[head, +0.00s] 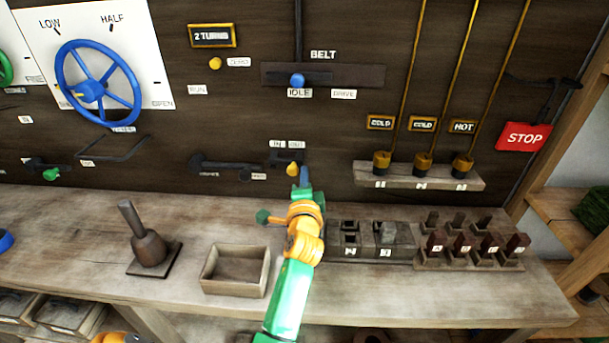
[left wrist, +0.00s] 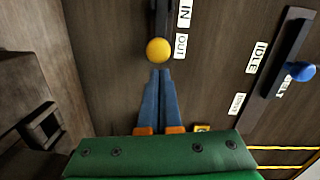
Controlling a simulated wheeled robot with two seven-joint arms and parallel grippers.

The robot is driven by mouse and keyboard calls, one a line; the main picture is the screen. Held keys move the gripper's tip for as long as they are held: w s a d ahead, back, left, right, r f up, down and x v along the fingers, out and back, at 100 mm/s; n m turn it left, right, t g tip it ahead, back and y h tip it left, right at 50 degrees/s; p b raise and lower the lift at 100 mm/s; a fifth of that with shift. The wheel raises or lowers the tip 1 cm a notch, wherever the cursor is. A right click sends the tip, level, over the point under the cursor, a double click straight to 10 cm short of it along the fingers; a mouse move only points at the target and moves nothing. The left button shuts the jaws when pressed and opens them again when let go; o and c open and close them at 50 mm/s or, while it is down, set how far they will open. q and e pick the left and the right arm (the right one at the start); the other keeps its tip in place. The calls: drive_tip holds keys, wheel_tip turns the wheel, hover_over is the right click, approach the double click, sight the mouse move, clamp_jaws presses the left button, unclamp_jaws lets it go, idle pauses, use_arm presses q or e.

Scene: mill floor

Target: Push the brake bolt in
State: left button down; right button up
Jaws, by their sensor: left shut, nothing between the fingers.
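The brake bolt shows as a yellow knob (head: 292,168) on a short dark slide low on the dark wall panel, below the IN and OUT labels. The knob stands at the OUT end. In the left wrist view the knob (left wrist: 158,50) is just ahead of the fingertips. My left gripper (head: 305,172) is shut and empty, with its blue fingers together (left wrist: 161,75) beside the knob, on its right in the head view. I cannot tell whether they touch. My right gripper is not in view.
A dark lever bar (head: 225,164) is left of the bolt. The belt slider's blue knob (head: 297,80) is above it. On the bench (head: 60,230) stand a wooden tray (head: 206,275), a handled tool (head: 148,247) and dark blocks (head: 437,243). A wooden ledge (head: 365,176) juts out on the right.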

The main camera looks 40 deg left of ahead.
sight(286, 162)
use_arm(q)
drive_tip(key=s+a+p, duration=0.1)
drive_tip(key=a+p, duration=0.1)
drive_tip(key=s+a+p, duration=0.1)
drive_tip(key=a, duration=0.1)
drive_tip(key=shift+s+r, duration=0.15)
drive_tip(key=shift+s, duration=0.2)
drive_tip(key=shift+a, duration=0.1)
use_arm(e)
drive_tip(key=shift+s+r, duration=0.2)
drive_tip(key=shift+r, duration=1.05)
